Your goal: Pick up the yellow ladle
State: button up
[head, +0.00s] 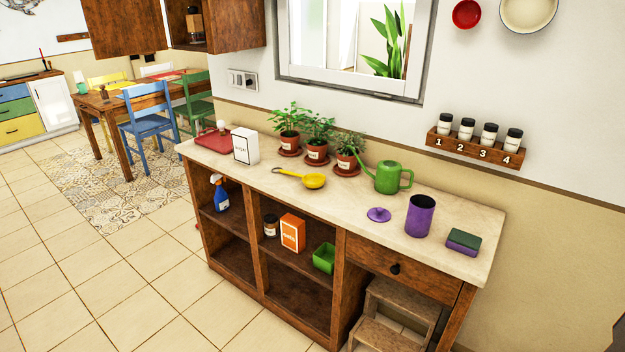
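The yellow ladle (313,181) lies on the light countertop (330,208) of the wooden shelving unit, near the middle of its front half. Its round bowl is at the right and its thin handle (287,173) points left. Nothing covers it. It lies in front of the potted plants, apart from them. My gripper is not in view.
A white box (245,146) stands left of the ladle. Behind it are potted plants (317,151). To its right are a green watering can (389,177), a purple lid (379,215), a purple canister (420,216) and a sponge (463,242). Tiled floor (130,260) in front is clear.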

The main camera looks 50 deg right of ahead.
aim_at(312, 181)
jog(key=u, duration=0.05)
jog(key=i, duration=1)
jog(key=z, duration=0.05)
